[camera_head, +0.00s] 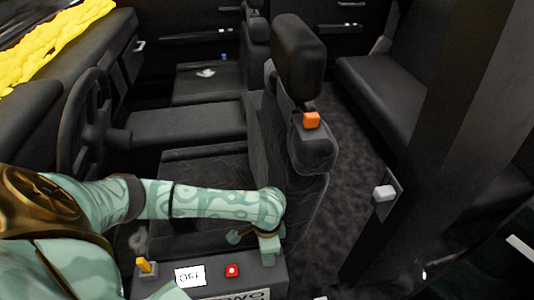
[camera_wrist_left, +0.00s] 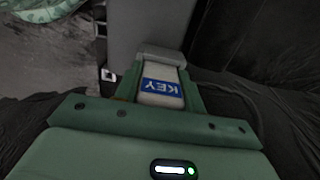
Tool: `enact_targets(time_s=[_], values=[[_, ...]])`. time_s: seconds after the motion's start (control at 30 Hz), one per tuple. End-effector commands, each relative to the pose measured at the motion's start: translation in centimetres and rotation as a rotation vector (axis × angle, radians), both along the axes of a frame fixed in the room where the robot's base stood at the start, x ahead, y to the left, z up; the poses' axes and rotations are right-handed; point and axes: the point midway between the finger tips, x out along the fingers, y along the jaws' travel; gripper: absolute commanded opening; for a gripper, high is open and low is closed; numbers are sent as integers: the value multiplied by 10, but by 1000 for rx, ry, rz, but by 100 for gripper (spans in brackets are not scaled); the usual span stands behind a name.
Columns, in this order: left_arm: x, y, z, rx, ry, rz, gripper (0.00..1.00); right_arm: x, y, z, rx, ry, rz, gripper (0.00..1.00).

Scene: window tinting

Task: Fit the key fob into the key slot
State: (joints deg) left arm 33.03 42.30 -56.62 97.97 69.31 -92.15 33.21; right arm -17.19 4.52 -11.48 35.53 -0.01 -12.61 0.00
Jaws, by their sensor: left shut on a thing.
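My left arm reaches in from the left in the head view, and its gripper (camera_head: 268,246) points down at the right end of a dark control box (camera_head: 215,261). In the left wrist view the gripper (camera_wrist_left: 160,84) is shut on the key fob (camera_wrist_left: 162,92). The fob is pale grey with a blue label reading KEY, and it lies between the green fingers. A grey surface (camera_wrist_left: 140,25) shows just beyond the fob. I cannot tell whether the fob touches it. The key slot cannot be made out. My right gripper is not in view.
The control box has a yellow lever (camera_head: 144,265), an OFF label (camera_head: 190,275) and a red button (camera_head: 232,270). A black car seat (camera_head: 298,130) with an orange block (camera_head: 311,120) stands behind it. A steering wheel (camera_head: 83,125) is at left, and a dark pillar (camera_head: 430,150) at right.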

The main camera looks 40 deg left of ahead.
Motion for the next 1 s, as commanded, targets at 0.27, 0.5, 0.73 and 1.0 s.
enact_targets(time_s=[0.27, 0.5, 0.73, 1.0], values=[[0, 0, -3, 0, 0, 0, 65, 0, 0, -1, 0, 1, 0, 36], [0, 0, -2, 0, 0, 0, 65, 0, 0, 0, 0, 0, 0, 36], [1, 0, 34, 0, -8, -1, 65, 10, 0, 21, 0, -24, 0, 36], [2, 0, 111, 1, -10, -1, 65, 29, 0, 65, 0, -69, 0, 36]])
